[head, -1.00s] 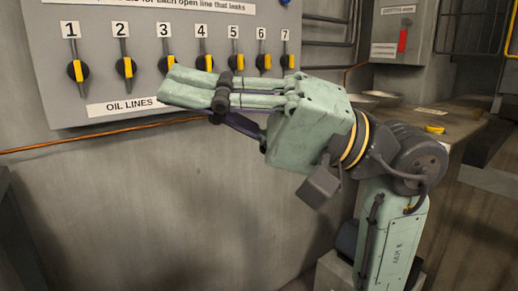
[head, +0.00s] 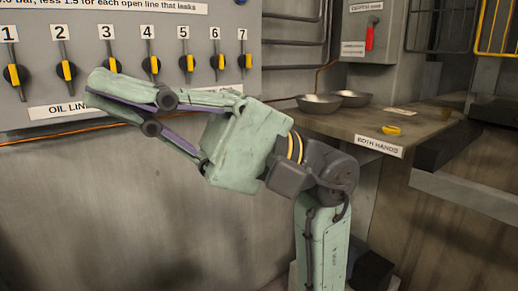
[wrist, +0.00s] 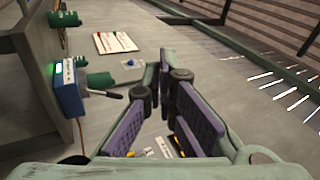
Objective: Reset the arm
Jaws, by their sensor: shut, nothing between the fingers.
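My gripper (head: 104,94) is at the left in the head view, in front of the oil line panel. Its pale green fingers point left, and part of the lower panel is hidden behind them. In the wrist view, my gripper (wrist: 166,68) shows its purple-padded fingers drawn together at the tips. It is shut and empty. My arm is bent, with the forearm rising from the lower right of the head view.
The grey panel (head: 40,90) carries several numbered black-and-yellow knobs. A shelf (head: 345,125) holds two metal bowls (head: 319,103) (head: 350,98) and a small yellow piece (head: 392,130). A red lever (head: 370,36) is above. Bare wall lies below the panel.

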